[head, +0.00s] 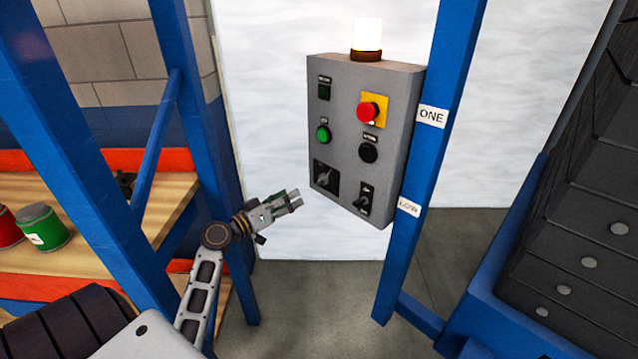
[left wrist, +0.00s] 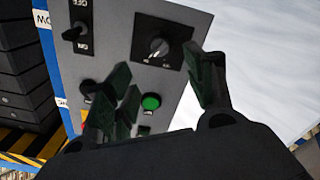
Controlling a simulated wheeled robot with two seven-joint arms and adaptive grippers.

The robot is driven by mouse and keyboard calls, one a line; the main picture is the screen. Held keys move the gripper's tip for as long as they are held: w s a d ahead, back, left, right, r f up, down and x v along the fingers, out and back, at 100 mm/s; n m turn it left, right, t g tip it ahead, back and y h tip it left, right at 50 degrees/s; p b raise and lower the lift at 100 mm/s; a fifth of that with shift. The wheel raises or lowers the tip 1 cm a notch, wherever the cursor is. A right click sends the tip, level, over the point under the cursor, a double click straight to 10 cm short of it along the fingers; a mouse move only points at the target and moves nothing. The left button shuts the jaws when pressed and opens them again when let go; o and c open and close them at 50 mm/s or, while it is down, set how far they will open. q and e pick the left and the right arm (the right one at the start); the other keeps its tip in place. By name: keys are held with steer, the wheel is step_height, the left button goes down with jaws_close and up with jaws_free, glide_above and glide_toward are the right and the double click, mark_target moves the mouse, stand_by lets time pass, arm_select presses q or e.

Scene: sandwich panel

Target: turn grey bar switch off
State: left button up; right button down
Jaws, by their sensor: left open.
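The grey control panel (head: 345,130) hangs on a blue post. The grey bar switch (head: 326,178) sits on a black plate at the panel's lower left. In the left wrist view, where the panel appears inverted, the bar switch (left wrist: 158,47) shows beyond the finger tips, its bar tilted. A black lever switch (head: 365,198) with OFF and ON marks is beside it; it also shows in the wrist view (left wrist: 75,32). My left gripper (head: 297,200) is open and empty, left of and slightly below the bar switch, apart from it; its fingers (left wrist: 165,82) partly cover the panel.
Above the switches are a green button (head: 323,134), a black button (head: 369,153) and a red stop button (head: 370,110). A lit lamp (head: 367,38) tops the panel. Left are shelves with a green can (head: 43,229); right is a blue-framed rack (head: 490,300).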

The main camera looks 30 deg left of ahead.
mark_target(318, 183)
arm_select(q)
steer(key=p+x, duration=0.1)
steer(key=x, duration=0.7)
steer(key=shift+w+d, duration=0.1)
steer(key=shift+x, duration=2.3)
arm_select(e)
steer(key=shift+s+d+f, duration=0.15)
steer(key=shift+s+d, duration=0.3)
steer(key=shift+s, duration=0.25)
steer(key=shift+s+d+f, duration=0.15)
steer(key=shift+s+d, duration=0.3)
steer(key=shift+s, duration=0.25)
